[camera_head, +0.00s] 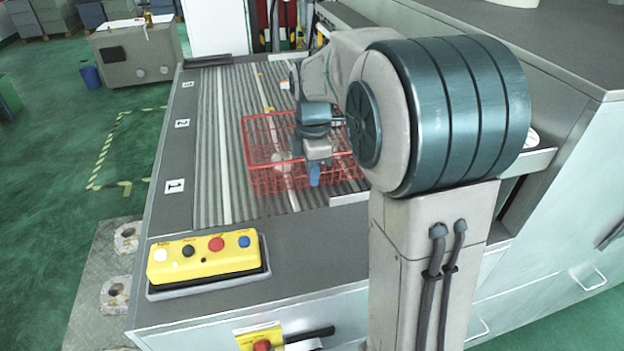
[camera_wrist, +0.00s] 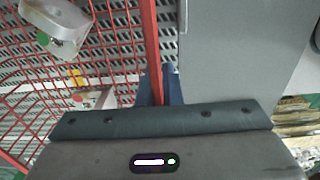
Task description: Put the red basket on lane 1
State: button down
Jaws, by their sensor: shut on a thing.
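The red basket (camera_head: 262,178) is an open wire basket over the ribbed grey conveyor, in the head view. My gripper (camera_head: 314,174) is at its near side, with blue fingertips shut on a red rim bar. In the wrist view the red bar (camera_wrist: 151,50) runs between the blue fingers (camera_wrist: 158,88). Metal castings (camera_wrist: 58,25) with green and red spots lie in the basket. Whether the basket touches the conveyor I cannot tell. The lane 1 label (camera_head: 175,186) is on the left ledge, left of the basket's near end. My arm hides the basket's right part.
The lane 2 label (camera_head: 182,123) is farther back on the ledge. A yellow button box (camera_head: 205,254) stands on the near grey top. The ribbed surface (camera_head: 212,150) left of the basket is clear. A grey plate (camera_wrist: 235,50) lies beside the basket in the wrist view.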

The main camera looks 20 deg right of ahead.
aim_at(313, 188)
jog(key=shift+f, duration=1.4)
jog(key=shift+f, duration=0.15)
jog(key=c, duration=1.6)
grip_release()
